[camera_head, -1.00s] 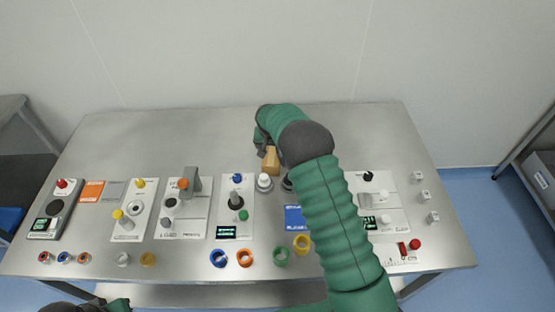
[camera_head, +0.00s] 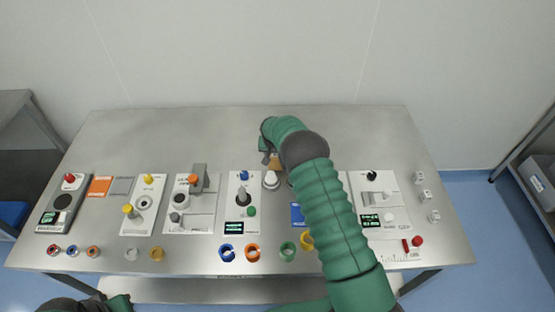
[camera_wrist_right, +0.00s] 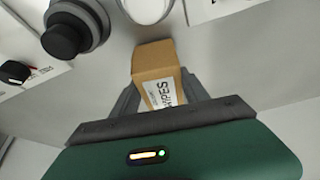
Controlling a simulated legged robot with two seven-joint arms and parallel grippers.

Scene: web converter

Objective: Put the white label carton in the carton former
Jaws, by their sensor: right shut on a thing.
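My right gripper (camera_wrist_right: 160,100) is shut on a brown carton (camera_wrist_right: 153,60) with a white label and dark print, seen between its grey fingers in the right wrist view. In the head view the carton (camera_head: 275,161) shows as a small tan patch below my right gripper (camera_head: 268,153), just behind a white round-topped part (camera_head: 271,180). The hand and forearm cover much of the area around it. Whether the carton touches the table is unclear. I cannot tell which station is the carton former. Only parts of my left arm show at the bottom left; its fingers are not visible.
Stations with knobs (camera_head: 243,200) line the steel table (camera_head: 190,130), including one at the right (camera_head: 380,205). Coloured rings (camera_head: 252,252) lie along the front edge. Several small white blocks (camera_head: 424,196) stand at the right. The table's back strip is clear. My right forearm hides the centre right.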

